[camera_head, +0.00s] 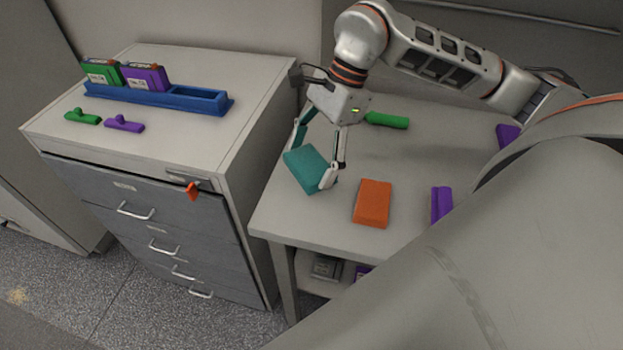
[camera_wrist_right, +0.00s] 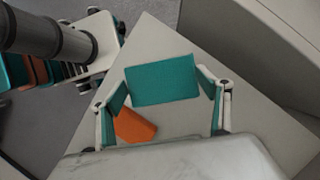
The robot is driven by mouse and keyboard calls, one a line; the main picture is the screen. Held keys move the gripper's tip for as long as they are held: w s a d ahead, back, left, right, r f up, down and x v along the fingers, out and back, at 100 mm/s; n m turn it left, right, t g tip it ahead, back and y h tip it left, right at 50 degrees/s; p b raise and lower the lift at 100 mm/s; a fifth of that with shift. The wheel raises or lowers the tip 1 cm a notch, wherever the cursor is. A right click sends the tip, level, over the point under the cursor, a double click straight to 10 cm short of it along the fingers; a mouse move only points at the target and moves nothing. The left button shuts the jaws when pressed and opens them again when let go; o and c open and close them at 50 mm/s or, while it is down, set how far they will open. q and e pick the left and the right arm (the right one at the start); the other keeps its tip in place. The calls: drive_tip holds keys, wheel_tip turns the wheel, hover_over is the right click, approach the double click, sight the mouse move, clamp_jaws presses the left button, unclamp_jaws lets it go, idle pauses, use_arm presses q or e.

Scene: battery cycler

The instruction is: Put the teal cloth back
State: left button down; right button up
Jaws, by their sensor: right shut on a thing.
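The teal cloth (camera_head: 309,169) is a flat folded block at the left part of the table in the head view. My right gripper (camera_head: 314,160) is shut on it, with a finger at each of two opposite sides. In the right wrist view the teal cloth (camera_wrist_right: 162,80) lies between the fingertips of the right gripper (camera_wrist_right: 163,88). I cannot tell whether the cloth touches the table or is just above it. My left gripper is not in view.
An orange block (camera_head: 373,203) lies right of the cloth on the table (camera_head: 310,226). A green roll (camera_head: 387,120) lies behind. Purple items (camera_head: 441,204) are further right. A drawer cabinet (camera_head: 232,151) with a blue rack (camera_head: 158,98) stands left.

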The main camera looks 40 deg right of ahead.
sight(321, 158)
drive_tip(key=shift+f, duration=3.35)
drive_tip(key=shift+f, duration=0.1)
drive_tip(key=o, duration=1)
drive_tip(key=v, duration=1.1)
drive_tip(key=shift+r, duration=0.3)
drive_tip(key=shift+d+r, duration=0.15)
drive_tip(key=shift+r, duration=0.2)
